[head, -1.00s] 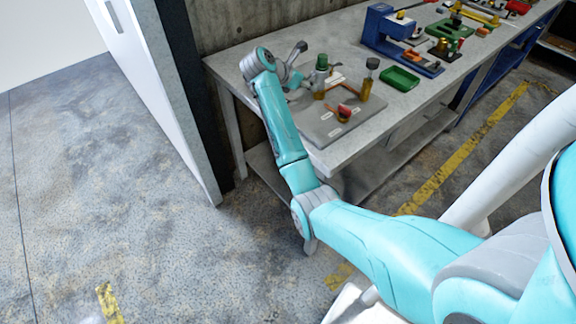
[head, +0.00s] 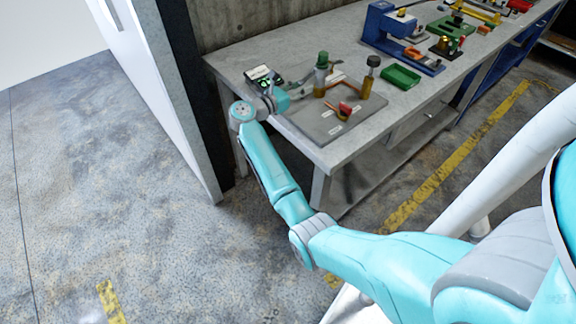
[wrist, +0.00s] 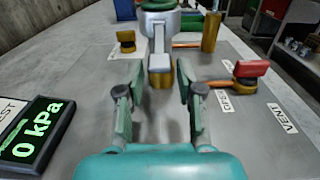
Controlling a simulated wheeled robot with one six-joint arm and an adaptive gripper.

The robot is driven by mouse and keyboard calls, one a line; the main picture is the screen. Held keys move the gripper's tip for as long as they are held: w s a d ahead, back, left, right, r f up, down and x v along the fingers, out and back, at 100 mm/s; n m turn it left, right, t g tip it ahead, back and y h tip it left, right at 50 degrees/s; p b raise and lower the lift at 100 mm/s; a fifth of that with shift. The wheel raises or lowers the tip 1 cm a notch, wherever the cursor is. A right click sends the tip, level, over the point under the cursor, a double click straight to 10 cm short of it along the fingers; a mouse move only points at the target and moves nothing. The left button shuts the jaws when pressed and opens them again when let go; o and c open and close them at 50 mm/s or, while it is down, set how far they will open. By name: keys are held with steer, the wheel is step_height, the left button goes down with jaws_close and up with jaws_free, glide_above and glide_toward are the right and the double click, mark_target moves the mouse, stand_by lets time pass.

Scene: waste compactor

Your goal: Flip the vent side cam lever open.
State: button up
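A coupling with a green top and brass base (wrist: 160,80) stands upright straight ahead in the wrist view; it also shows in the head view (head: 321,72). A grey lever-like piece (wrist: 158,45) hangs down its near face. It looks like a cam lever, but I cannot tell for sure which side's lever it is. My gripper (wrist: 160,68) is open, its fingers spread left and right of this piece with nothing clearly held. It also shows in the head view (head: 300,95). Contact cannot be told. The VENT label (wrist: 283,118) lies to the right on the plate.
A red-handled valve (wrist: 250,70) sits right of the gripper beside an OPEN label (wrist: 223,101). A gauge (wrist: 35,135) at left reads 0 kPa. A brass cylinder (wrist: 211,32) stands behind right. A green tray (head: 400,78) and blue press (head: 385,30) are farther along the bench.

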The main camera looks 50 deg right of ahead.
steer(key=v, duration=0.6)
steer(key=shift+w, duration=0.1)
steer(key=s+a+f+n+t+h, duration=0.1)
steer(key=s+a+f+n+t, duration=0.2)
steer(key=s+a+n+t, duration=0.4)
steer(key=s+a+f+n+t+h, duration=0.1)
steer(key=s+a+f+n+t, duration=0.2)
steer(key=s+a+n+t, duration=0.4)
steer(key=shift+s+a+n+t+h, duration=0.25)
steer(key=shift+a+n+t, duration=1.35)
steer(key=shift+n, duration=2.7)
steer(key=shift+a+f+g, duration=0.15)
steer(key=shift+a+g, duration=0.3)
steer(key=shift+g, duration=0.05)
